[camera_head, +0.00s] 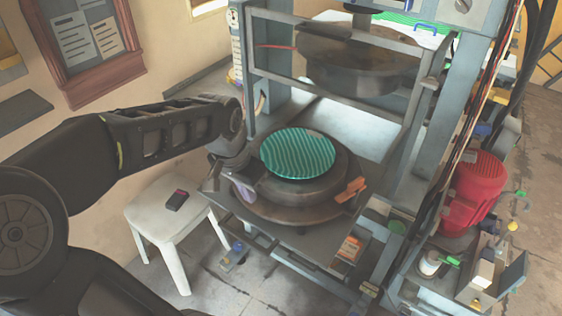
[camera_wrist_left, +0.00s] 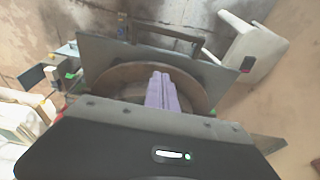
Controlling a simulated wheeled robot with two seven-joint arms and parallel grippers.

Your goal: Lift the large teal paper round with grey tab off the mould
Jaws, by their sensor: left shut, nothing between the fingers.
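The large teal paper round (camera_head: 298,153), with darker wavy stripes, lies flat on top of the dark round mould (camera_head: 303,187) in the press. The teal round does not show in that view. My right gripper is not in view.
The press's upper mould (camera_head: 357,65) hangs above and behind the round. The blue-grey frame posts (camera_head: 410,160) stand around it. An orange handle (camera_head: 352,189) sits at the mould's right. A white stool (camera_head: 165,218) with a dark phone-like object (camera_head: 176,200) stands left. A red motor (camera_head: 473,190) is right.

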